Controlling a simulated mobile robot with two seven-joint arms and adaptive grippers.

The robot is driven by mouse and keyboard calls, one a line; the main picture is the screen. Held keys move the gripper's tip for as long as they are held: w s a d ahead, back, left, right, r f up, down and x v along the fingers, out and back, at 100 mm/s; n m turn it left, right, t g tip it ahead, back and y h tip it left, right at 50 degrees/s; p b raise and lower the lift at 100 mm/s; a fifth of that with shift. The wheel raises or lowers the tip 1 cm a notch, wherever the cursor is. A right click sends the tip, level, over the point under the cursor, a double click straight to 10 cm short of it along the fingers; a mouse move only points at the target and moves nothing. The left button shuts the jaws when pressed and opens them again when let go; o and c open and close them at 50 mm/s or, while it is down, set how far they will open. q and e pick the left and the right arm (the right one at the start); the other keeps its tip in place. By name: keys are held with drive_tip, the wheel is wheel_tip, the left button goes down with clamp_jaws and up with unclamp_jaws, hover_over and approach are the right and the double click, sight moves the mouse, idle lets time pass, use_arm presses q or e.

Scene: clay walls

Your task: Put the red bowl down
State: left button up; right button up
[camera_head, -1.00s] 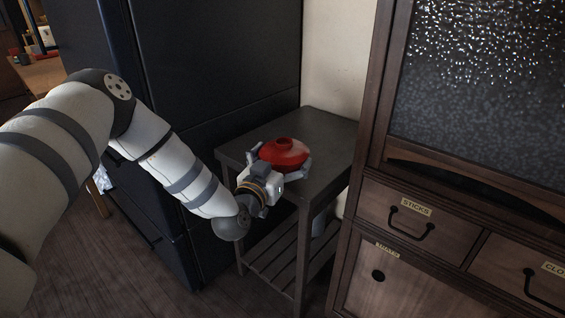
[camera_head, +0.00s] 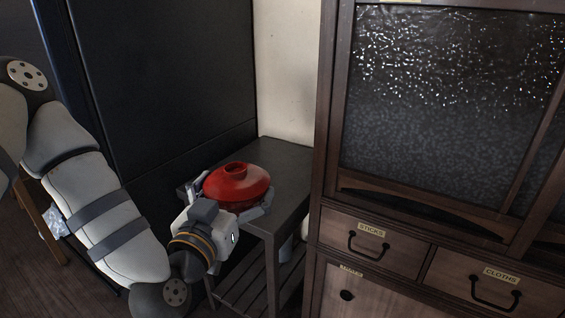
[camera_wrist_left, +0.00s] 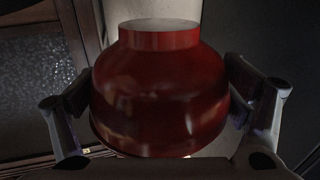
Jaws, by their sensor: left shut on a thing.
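The red bowl (camera_head: 238,184) is upside down, with its foot ring on top. It shows over the front left part of a small dark table (camera_head: 286,158). My left gripper (camera_head: 230,206) is shut on the bowl, with a finger on either side of it. In the left wrist view the bowl (camera_wrist_left: 160,95) fills the middle between the two fingers. I cannot tell whether the bowl's lower rim touches the table top. My right gripper is not in view.
A dark tall cabinet or fridge (camera_head: 160,80) stands left of and behind the table. A wooden cabinet with drawers (camera_head: 385,245) stands close on the right. The back of the table top is clear. A slatted shelf (camera_head: 258,292) lies below it.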

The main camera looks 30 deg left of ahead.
sight(251, 195)
use_arm(q)
drive_tip(key=s+d+m+h+p, duration=0.1)
drive_tip(key=s+d+r+m+h+p, duration=0.1)
drive_tip(key=d+h+p, duration=0.1)
drive_tip(key=s+d+m+h+p, duration=0.1)
drive_tip(key=p, duration=0.1)
drive_tip(key=shift+s+d+r+t+h, duration=0.2)
drive_tip(key=shift+d+r+t+h, duration=0.1)
drive_tip(key=shift+r+h, duration=0.1)
drive_tip(key=s+d+r+m+g+h+p, duration=0.2)
drive_tip(key=s+d+r+m+h+p, duration=0.2)
drive_tip(key=s, duration=0.5)
drive_tip(key=d+m+h+p, duration=0.1)
drive_tip(key=d+h+p, duration=0.1)
drive_tip(key=d+h, duration=0.1)
drive_tip(key=shift+s+r+h, duration=0.2)
drive_tip(key=shift+s+h, duration=0.2)
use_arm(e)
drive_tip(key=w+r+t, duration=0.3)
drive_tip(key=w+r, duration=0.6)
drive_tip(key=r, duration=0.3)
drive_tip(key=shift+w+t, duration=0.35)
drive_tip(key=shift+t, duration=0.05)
use_arm(q)
drive_tip(key=shift+d, duration=0.1)
